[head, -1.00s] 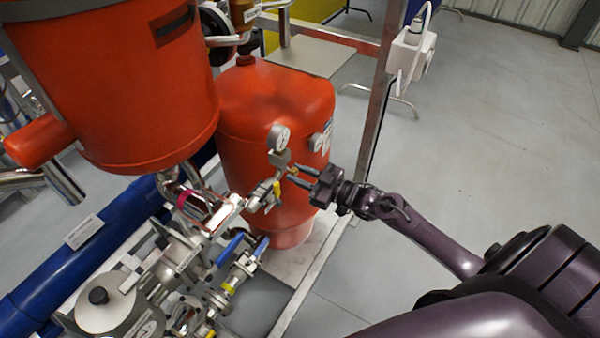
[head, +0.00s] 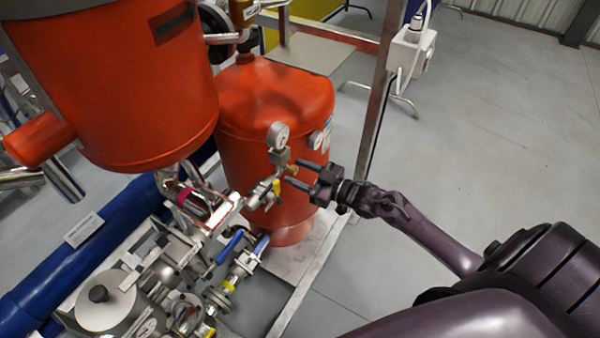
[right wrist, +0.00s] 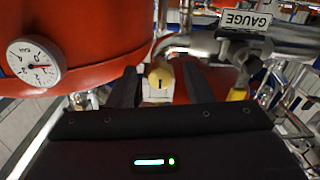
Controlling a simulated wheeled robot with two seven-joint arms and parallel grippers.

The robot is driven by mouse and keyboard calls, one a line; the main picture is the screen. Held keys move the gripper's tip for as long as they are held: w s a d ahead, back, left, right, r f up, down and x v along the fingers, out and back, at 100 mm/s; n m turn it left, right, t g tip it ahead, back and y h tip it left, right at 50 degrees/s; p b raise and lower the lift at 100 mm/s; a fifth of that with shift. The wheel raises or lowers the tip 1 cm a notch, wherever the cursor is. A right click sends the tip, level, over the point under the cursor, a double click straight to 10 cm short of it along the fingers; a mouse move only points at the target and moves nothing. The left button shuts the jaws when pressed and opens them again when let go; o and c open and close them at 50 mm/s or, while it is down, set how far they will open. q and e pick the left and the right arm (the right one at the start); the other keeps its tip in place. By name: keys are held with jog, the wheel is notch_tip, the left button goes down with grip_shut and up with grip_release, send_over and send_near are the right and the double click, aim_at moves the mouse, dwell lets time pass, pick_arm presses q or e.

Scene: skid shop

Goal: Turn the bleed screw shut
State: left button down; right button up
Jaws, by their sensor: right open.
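The bleed screw is a small round brass piece with a dark slot in its face, near the middle of the right wrist view (right wrist: 161,75). In the head view it is a tiny brass spot (head: 292,169) on the fittings below the pressure gauge, in front of the orange tank. My right gripper (head: 291,170) comes in from the right with its fingers apart. In the right wrist view the screw shows between the two dark fingers, with a gap on each side. I cannot tell how far it reaches between the tips. My left gripper is not in view.
A yellow-handled valve (head: 277,187) is left of the fingers. The orange tank (head: 270,95) is close behind.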

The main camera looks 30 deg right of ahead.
jog(key=b+v, duration=0.1)
jog(key=v, duration=0.6)
jog(key=shift+s+d, duration=0.2)
jog(key=shift+s, duration=0.15)
jog(key=s+d+f+m+g+h, duration=0.1)
jog(key=s+f+m+g+h, duration=0.4)
jog(key=f, duration=1)
jog(key=s+d+f+h, duration=0.1)
jog(key=s+f+h, duration=0.2)
jog(key=s+f, duration=0.8)
jog(key=s+a+f+g, duration=0.4)
jog(key=s+a+f, duration=0.1)
jog(key=s+f, duration=0.5)
jog(key=s+a+f+g+h, duration=0.1)
jog(key=s+a+f+g, duration=0.4)
jog(key=s+f, duration=0.4)
jog(key=s+a, duration=0.1)
jog(key=s, duration=0.2)
jog(key=shift+s+a+f+m+h, duration=0.2)
jog(key=shift+f+m+h, duration=0.1)
jog(key=shift+f, duration=0.1)
